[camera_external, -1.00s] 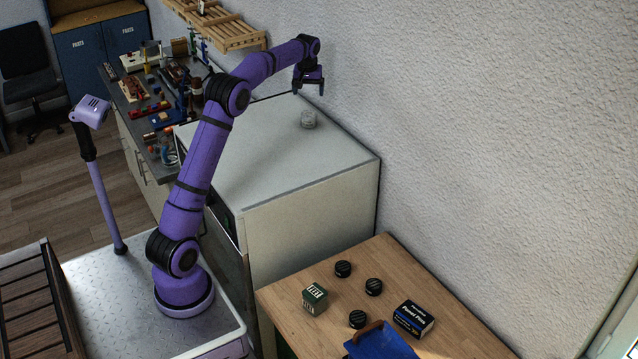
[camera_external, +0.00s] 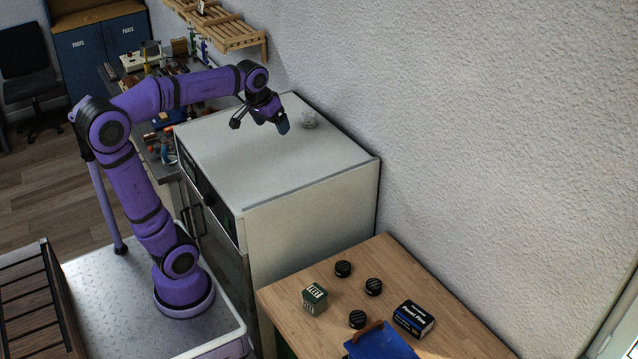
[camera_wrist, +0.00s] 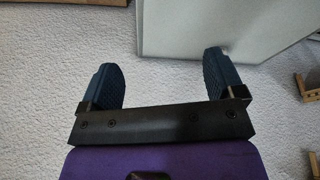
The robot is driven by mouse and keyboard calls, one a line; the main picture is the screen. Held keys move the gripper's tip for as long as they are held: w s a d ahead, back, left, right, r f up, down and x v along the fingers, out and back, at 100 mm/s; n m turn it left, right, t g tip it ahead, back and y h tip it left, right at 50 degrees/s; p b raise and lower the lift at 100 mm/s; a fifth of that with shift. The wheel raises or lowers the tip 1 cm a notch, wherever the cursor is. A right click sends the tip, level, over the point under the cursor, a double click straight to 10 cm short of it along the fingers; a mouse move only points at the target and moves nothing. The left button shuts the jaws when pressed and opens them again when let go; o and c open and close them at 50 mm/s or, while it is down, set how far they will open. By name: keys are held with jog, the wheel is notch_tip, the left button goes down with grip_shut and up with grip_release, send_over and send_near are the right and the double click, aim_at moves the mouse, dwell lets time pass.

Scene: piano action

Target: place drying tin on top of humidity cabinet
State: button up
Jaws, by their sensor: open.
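A small round pale grey, partly clear-looking container (camera_external: 309,118), which looks like the drying tin, stands on top of the humidity cabinet (camera_external: 290,160), near its back edge by the wall. My gripper (camera_external: 260,122) is above the cabinet top, left of the container and apart from it. Its jaws are open and empty. In the wrist view my gripper (camera_wrist: 165,85) shows two spread dark blue fingers with nothing between them but wall. A pale grey panel (camera_wrist: 205,25), probably the cabinet, lies beyond the right finger.
A cluttered bench and a wooden wall shelf (camera_external: 235,38) are behind. Most of the cabinet top is clear.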

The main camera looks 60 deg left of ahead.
jog(key=s+d+f+m, duration=0.1)
jog(key=s+d+f, duration=0.1)
jog(key=s, duration=0.4)
jog(key=s+d+f+m, duration=0.1)
jog(key=s+d+f, duration=0.1)
jog(key=s+f, duration=0.2)
jog(key=s+d+f+m+t, duration=0.1)
jog(key=s+d+f, duration=0.1)
jog(key=s, duration=0.5)
jog(key=shift+s+d+f+m+h, duration=0.3)
jog(key=shift+s+d+f, duration=0.1)
jog(key=shift+f, duration=0.45)
